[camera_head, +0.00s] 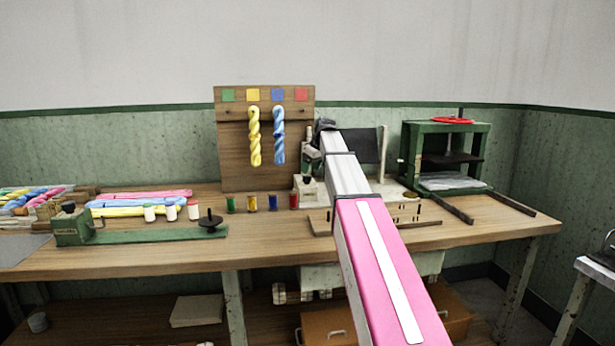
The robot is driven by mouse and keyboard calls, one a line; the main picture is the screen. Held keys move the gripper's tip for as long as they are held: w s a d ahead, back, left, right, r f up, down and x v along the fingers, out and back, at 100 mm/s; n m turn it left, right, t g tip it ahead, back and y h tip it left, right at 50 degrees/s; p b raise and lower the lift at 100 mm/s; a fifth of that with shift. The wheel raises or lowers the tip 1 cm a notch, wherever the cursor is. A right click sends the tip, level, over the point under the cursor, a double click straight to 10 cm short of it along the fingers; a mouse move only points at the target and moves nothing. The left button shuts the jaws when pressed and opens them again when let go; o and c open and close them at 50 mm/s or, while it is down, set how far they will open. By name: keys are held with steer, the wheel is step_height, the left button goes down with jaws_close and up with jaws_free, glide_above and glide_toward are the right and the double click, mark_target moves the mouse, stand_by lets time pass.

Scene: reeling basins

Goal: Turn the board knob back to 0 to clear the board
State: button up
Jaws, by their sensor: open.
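My pink and white arm reaches from the lower right to the back of the workbench. My gripper (310,167) is at its far end, small and partly hidden by my wrist, pointing down with open jaws. A small pale box with a dark knob-like top (307,181) is just below it; I cannot tell whether they touch. A dark upright panel (366,145) on a pale base stands just right of my wrist, partly hidden by my arm. I cannot read any number or knob setting.
A wooden pegboard (232,155) holds a yellow skein (254,138) and a blue skein (279,137). Several thread spools stand before it. A green winder (140,232) is at left, a green press (445,155) at right. Bare bench top (270,238) shows in front.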

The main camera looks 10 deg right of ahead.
mark_target(307, 176)
steer(key=shift+x, duration=2.15)
steer(key=c, duration=0.9)
steer(key=shift+n, duration=0.4)
steer(key=o, duration=0.9)
steer(key=v, duration=1)
steer(key=shift+d+r, duration=0.2)
steer(key=shift+r, duration=0.15)
steer(key=shift+s, duration=0.1)
